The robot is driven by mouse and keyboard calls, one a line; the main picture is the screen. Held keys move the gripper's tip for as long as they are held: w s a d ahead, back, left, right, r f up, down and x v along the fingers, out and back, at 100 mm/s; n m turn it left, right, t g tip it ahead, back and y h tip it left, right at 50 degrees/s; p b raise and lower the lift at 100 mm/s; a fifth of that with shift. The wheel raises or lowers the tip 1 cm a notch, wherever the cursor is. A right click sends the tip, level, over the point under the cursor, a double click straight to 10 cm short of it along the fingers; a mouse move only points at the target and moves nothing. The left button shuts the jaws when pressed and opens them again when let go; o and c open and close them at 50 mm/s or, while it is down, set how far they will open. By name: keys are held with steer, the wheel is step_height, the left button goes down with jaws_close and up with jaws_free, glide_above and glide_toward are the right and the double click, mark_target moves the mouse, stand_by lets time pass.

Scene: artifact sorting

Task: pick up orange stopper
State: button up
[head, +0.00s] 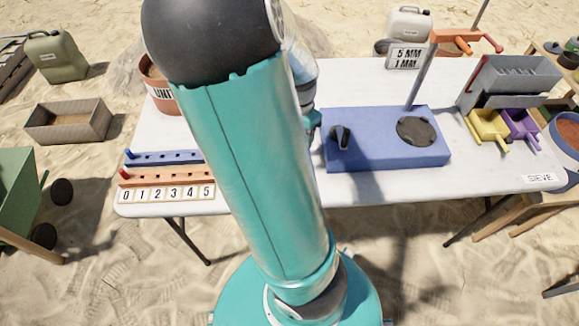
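I cannot single out an orange stopper with certainty. A long orange bar (172,176) with small holes and a red knob (124,173) at its left end lies on the left part of the white table (270,196), behind a row of number tiles (166,194). Another orange piece, a crossbar (455,36) with a red end, sits on top of a tilted grey post at the table's back right. My teal arm crosses the middle of the view and hides part of the table. My gripper's fingers are hidden behind it.
A blue bar (165,158) lies behind the orange one. A blue block (385,139) with a black knob and dark disc stands right of my arm. A grey sieve unit (510,82) with yellow (487,125) and purple (520,126) trays is at the right. A terracotta pot (160,90) is partly hidden.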

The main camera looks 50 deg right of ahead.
steer(key=f, duration=0.7)
steer(key=shift+s+d+f, duration=0.15)
steer(key=shift+s+d, duration=0.1)
steer(key=shift+a+f, duration=0.15)
steer(key=shift+f, duration=0.35)
steer(key=f, duration=0.4)
steer(key=shift+w+f, duration=0.25)
steer(key=shift+f, duration=0.15)
steer(key=shift+a, duration=0.1)
steer(key=c, duration=1)
steer(key=shift+r, duration=0.1)
steer(key=shift+c, duration=0.2)
